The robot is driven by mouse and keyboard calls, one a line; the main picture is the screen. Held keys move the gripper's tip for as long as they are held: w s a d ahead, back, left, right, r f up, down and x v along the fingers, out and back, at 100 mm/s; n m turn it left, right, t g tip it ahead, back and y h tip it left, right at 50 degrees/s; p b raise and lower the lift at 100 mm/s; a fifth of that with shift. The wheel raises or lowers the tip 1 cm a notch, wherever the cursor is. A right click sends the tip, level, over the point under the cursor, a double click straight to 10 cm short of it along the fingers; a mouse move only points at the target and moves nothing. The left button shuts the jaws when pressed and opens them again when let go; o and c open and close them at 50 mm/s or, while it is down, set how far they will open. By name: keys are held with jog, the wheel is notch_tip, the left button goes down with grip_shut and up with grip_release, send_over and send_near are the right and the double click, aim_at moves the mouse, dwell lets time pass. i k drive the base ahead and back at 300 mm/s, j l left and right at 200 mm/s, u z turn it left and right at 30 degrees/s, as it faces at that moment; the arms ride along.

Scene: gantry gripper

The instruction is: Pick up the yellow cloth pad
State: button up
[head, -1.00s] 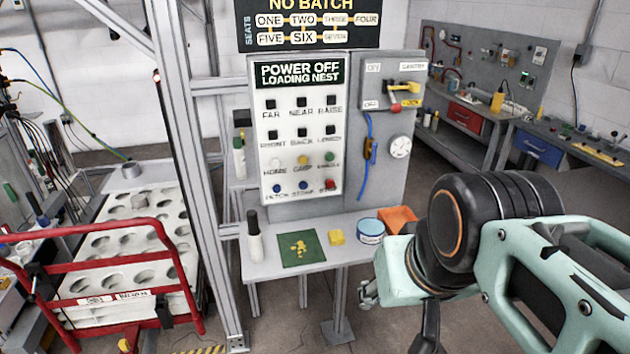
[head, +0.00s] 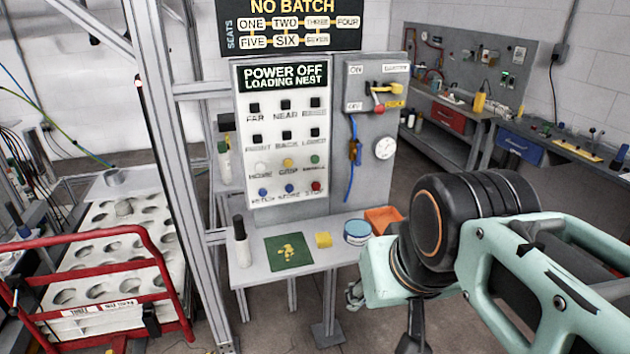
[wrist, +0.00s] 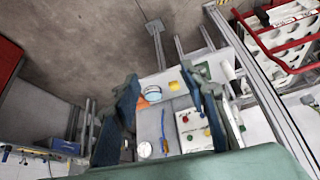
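The yellow cloth pad (head: 324,240) is a small yellow block-like piece on the narrow grey shelf below the control panel. It lies between a green mat (head: 289,252) and a round blue-and-white tin (head: 357,232). In the wrist view the pad (wrist: 174,86) shows small, between and beyond my fingers. My gripper (wrist: 160,76) is open, its two dark fingers wide apart with nothing between them. It is well short of the shelf and not touching the pad. In the head view my arm comes in from the right, and its wrist hides most of the gripper.
An orange tray (head: 383,218) sits at the shelf's right end. A dark-capped white bottle (head: 241,242) stands at its left end. The panel (head: 281,135) rises behind the shelf. A metal post (head: 185,150) and a red rail (head: 95,255) are to the left.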

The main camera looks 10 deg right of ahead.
aim_at(322, 239)
jog(key=i+j+z, duration=0.1)
jog(key=z, duration=0.65)
jog(key=i+j+z, duration=0.5)
jog(key=j, duration=0.15)
jog(key=i+j+z, duration=0.1)
jog(key=j, duration=0.65)
jog(key=k+j, duration=0.1)
jog(key=j, duration=0.2)
jog(key=k+j, duration=0.15)
jog(key=j, duration=0.15)
jog(key=k+j+z, duration=0.1)
jog(key=j, duration=0.2)
jog(key=k+j, duration=0.3)
jog(key=k, duration=0.2)
jog(key=i+l, duration=0.35)
jog(key=i, duration=0.2)
jog(key=i+l, duration=0.35)
jog(key=i, duration=0.2)
